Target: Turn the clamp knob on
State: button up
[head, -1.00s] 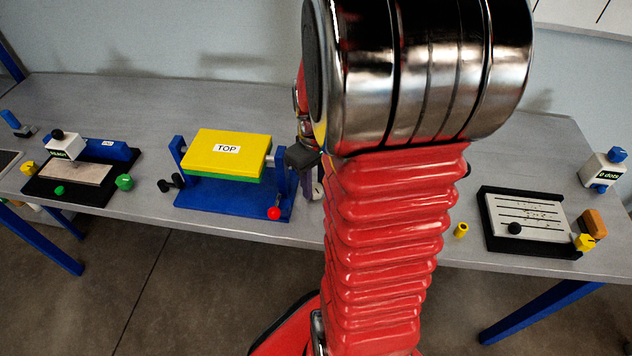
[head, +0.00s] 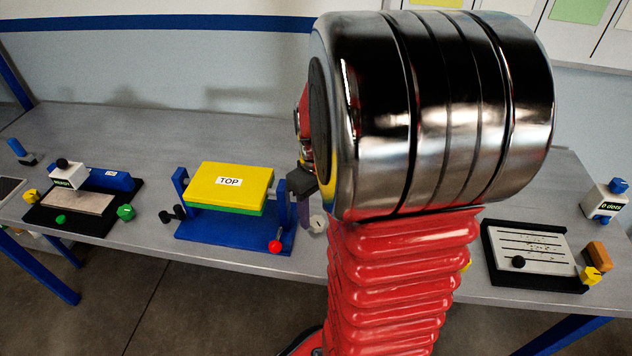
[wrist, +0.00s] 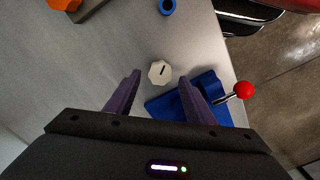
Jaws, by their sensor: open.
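The clamp knob (wrist: 160,72) is a pale, many-sided knob with a dark line across its top. In the wrist view it lies between and slightly beyond the tips of my gripper (wrist: 161,82). The two purple fingers are spread apart, and I see no finger touching the knob. In the head view the knob (head: 318,224) shows just right of the blue fixture, beside the fingers of my gripper (head: 304,208). My arm hides part of that area. The blue fixture (head: 215,235) holds a yellow-over-green block (head: 228,181) labelled TOP.
A red-ball lever (head: 275,246) sits at the fixture's front right; its red ball also shows close to the right finger in the wrist view (wrist: 243,90). A dark tray with a lined plate (head: 530,245) lies at right. A blue ring (wrist: 167,7) lies beyond the knob.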

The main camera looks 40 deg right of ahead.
aim_at(319, 218)
notch_tip(319, 218, up, 11)
dwell(0.4)
jog(key=d+m+y, duration=0.4)
jog(key=d+m, duration=0.2)
jog(key=m, duration=1.2)
jog(key=shift+f+y, duration=0.3)
jog(key=shift+f, duration=0.15)
jog(key=shift+f, duration=0.1)
jog(key=x, duration=1.3)
jog(key=shift+a+f, duration=0.1)
jog(key=shift+f, duration=0.25)
jog(key=shift+c, duration=0.7)
